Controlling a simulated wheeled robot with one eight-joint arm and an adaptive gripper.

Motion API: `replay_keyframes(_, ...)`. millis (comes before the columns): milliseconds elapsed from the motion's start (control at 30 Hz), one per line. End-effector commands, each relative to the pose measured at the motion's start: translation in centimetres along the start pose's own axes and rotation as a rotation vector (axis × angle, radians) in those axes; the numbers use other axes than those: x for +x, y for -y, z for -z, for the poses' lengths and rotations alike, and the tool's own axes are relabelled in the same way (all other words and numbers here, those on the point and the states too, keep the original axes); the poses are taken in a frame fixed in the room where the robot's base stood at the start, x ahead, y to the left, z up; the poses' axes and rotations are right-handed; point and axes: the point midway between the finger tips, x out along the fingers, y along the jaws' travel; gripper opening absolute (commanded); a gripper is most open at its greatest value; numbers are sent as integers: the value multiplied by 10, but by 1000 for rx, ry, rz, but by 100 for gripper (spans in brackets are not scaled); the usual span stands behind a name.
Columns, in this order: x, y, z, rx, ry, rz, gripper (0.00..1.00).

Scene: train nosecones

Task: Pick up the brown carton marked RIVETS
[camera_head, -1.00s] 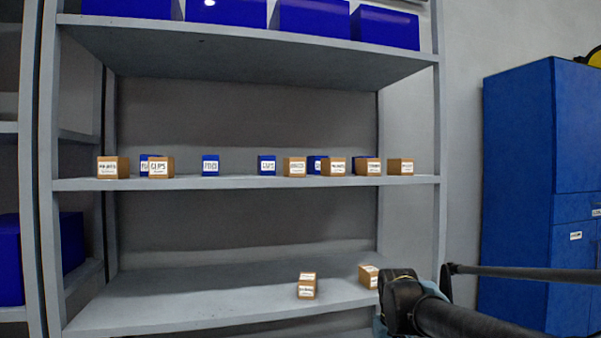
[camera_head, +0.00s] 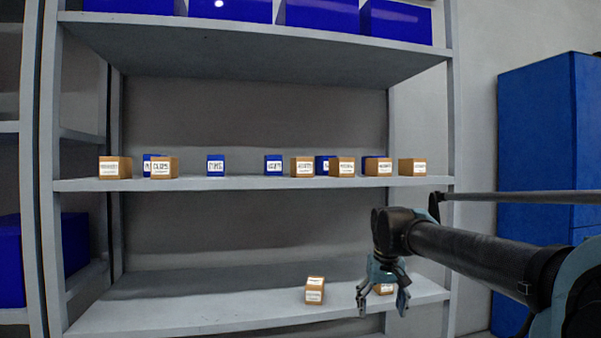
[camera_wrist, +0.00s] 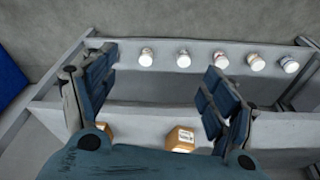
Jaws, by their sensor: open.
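Brown cartons with white labels stand on the middle shelf, among them one (camera_head: 115,168) at far left, one marked CLIPS (camera_head: 163,168), and others to the right (camera_head: 302,167). Two more brown cartons are on the lower shelf, one in the open (camera_head: 314,291) and one (camera_head: 384,289) partly behind my gripper. I cannot read which label says RIVETS. My gripper (camera_head: 383,305) is open and empty, pointing down in front of the lower shelf's right end. In the wrist view my gripper (camera_wrist: 160,62) frames the space above a labelled carton (camera_wrist: 180,139); another carton (camera_wrist: 104,131) is partly hidden by the left finger.
Blue boxes (camera_head: 216,166) stand among the middle shelf's cartons. Large blue bins (camera_head: 322,14) fill the top shelf. A blue cabinet (camera_head: 540,130) stands at right. The lower shelf's left half (camera_head: 180,300) is bare. Several white round containers (camera_wrist: 183,58) show in the wrist view.

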Motion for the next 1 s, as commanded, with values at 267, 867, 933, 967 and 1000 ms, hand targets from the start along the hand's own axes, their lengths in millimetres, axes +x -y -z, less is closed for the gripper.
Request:
replay_keyframes(267, -138, 22, 126, -43, -32, 8, 78)
replay_keyframes(867, -368, 100, 319, -131, -100, 35, 78)
replay_keyframes(933, -388, 111, 334, -141, -107, 39, 78)
replay_keyframes(967, -396, 116, 340, -146, -111, 41, 78)
replay_keyframes(1000, -407, 121, 348, -151, -116, 43, 78)
